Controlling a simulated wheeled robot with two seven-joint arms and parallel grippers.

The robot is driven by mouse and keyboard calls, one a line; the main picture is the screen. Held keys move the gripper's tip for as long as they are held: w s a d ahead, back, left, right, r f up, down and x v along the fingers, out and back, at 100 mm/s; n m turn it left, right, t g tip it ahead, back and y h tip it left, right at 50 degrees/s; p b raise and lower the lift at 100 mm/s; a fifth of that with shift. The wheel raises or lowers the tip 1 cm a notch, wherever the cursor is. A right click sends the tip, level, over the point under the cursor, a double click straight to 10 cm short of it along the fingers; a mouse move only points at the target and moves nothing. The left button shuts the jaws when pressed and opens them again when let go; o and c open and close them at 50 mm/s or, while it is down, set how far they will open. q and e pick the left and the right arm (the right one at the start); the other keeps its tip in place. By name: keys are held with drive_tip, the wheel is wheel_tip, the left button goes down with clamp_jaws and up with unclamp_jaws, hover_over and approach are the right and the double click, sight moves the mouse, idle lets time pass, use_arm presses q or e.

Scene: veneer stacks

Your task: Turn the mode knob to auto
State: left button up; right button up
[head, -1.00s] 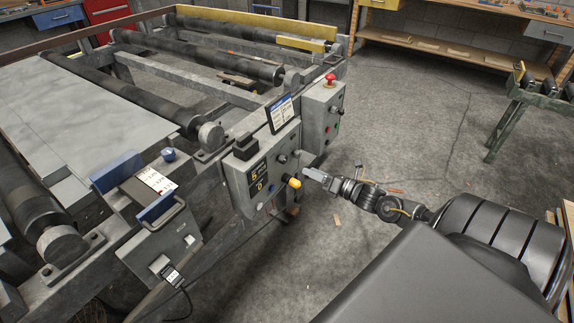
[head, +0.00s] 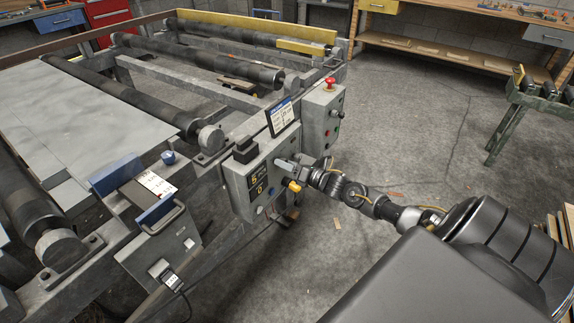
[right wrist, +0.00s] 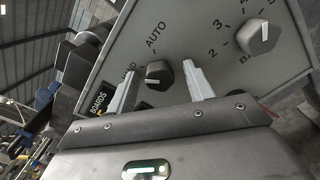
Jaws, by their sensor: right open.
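The mode knob (right wrist: 159,74) is a dark knob on the grey control panel (right wrist: 210,35), between the words AUTO and HAND in the right wrist view. My right gripper (right wrist: 160,82) is open, with one finger on each side of the knob and a gap visible to each. In the head view the right gripper (head: 284,162) reaches the front of the panel (head: 240,190) and covers the knob there. My left gripper is not in view.
A second knob (right wrist: 264,38) with a number scale sits to the right on the panel. A box with a red button (head: 330,82) stands beyond. The floor (head: 400,130) to the right is mostly clear.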

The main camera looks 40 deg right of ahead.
drive_tip(key=c, duration=1)
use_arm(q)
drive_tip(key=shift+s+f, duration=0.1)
use_arm(e)
drive_tip(key=shift+m, duration=0.3)
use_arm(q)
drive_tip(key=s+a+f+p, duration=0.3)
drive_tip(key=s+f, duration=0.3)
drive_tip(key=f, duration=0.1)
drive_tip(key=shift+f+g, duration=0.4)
use_arm(e)
drive_tip(key=shift+m, duration=6.7)
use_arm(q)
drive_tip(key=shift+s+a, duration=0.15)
